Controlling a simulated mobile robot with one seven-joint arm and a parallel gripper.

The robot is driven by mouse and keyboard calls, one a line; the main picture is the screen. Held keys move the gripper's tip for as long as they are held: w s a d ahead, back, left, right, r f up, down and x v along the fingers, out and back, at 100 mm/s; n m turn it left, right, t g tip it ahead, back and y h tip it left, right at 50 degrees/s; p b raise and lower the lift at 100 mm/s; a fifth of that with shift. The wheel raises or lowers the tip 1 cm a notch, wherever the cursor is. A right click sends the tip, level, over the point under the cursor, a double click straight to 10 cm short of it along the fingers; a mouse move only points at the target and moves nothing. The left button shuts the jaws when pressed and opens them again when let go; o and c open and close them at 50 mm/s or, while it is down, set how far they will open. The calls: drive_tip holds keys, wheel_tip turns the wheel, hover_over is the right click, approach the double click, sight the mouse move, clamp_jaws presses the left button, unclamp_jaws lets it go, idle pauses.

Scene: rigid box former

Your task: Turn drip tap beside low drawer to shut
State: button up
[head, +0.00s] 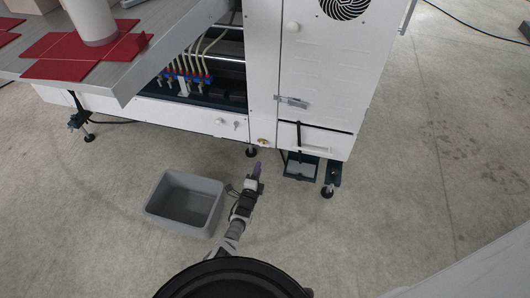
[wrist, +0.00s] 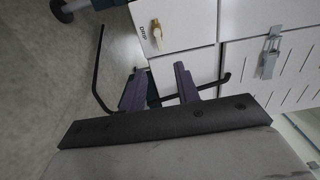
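The drip tap (head: 263,142) is a small brass fitting low on the white machine panel, left of the low drawer (head: 316,146). In the wrist view the tap (wrist: 157,35) shows beside a "DRIP" label, with a pale brass lever; whether it is open or shut I cannot tell. My gripper (head: 257,167) is just in front of and below the tap in the head view. In the wrist view my gripper (wrist: 160,69) has its two dark fingers spread, with nothing between them. The tap lies beyond the fingertips, apart from them.
A grey bin (head: 183,207) stands on the floor left of my arm. A dark-framed tray (head: 301,167) and machine feet are right of the tap. A metal latch (head: 292,102) sits above the drawer.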

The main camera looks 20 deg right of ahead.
sight(264, 145)
drive_tip(key=b+x, duration=0.6)
drive_tip(key=x, duration=0.5)
drive_tip(key=shift+b, duration=0.4)
drive_tip(key=shift+d, duration=0.1)
drive_tip(key=shift+c, duration=0.3)
clamp_jaws()
